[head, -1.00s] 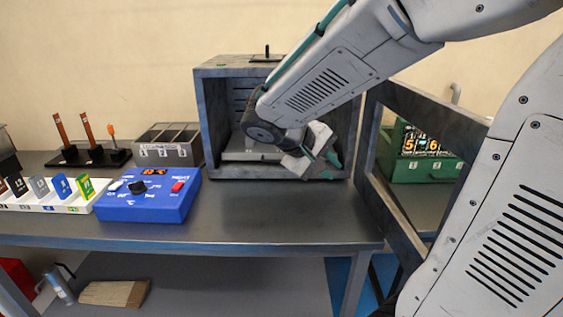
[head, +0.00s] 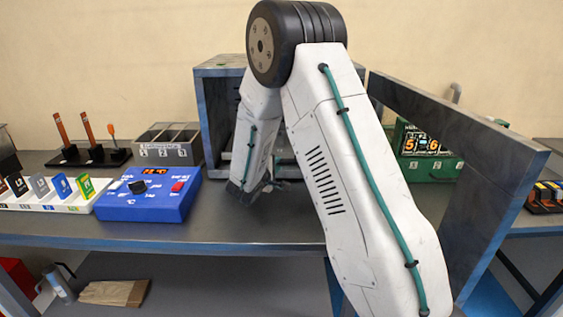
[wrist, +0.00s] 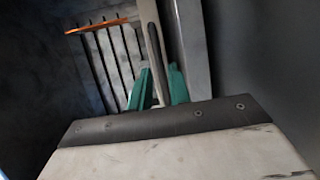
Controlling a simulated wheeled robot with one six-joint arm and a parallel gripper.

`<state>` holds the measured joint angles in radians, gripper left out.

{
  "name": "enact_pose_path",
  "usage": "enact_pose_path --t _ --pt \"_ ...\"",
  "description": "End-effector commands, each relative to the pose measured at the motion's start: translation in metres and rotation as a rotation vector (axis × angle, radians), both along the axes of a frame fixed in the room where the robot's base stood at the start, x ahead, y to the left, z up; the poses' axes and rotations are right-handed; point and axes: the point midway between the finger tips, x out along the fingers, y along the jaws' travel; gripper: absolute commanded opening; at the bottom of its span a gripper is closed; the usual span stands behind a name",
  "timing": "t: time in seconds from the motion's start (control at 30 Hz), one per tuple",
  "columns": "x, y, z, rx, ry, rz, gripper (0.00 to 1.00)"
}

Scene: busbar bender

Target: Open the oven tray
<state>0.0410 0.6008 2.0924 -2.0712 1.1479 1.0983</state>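The oven (head: 214,110) is a dark grey box at the back of the bench, largely hidden behind my arm. Its framed door (head: 480,215) stands open on the right. In the wrist view the green fingers of my gripper (wrist: 158,88) lie on either side of a dark bar (wrist: 153,45), which looks like the tray handle. Whether they press on it is unclear.
A blue control box (head: 150,203) with a display, knob and red button stands left of the oven. A grey divided bin (head: 165,145) is behind it. A green case (head: 430,168) shows through the door frame. The bench front (head: 220,230) is clear left of my arm.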

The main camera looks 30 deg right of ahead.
Motion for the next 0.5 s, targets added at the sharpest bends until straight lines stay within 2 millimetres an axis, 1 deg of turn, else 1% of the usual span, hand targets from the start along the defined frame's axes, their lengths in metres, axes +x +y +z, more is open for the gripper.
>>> enact_pose_path --t 0.03,0.1,0.23,0.33,0.5 --pt "0.005 -0.008 -0.002 0.000 0.000 -0.003 0.19" --pt "0.010 -0.018 -0.004 0.000 0.001 -0.004 0.19" --pt "0.020 -0.033 -0.007 -0.001 0.000 -0.004 0.19" --pt "0.025 -0.040 -0.008 0.000 0.000 -0.003 0.19" --pt "0.027 -0.044 -0.009 0.000 0.002 -0.002 0.19"
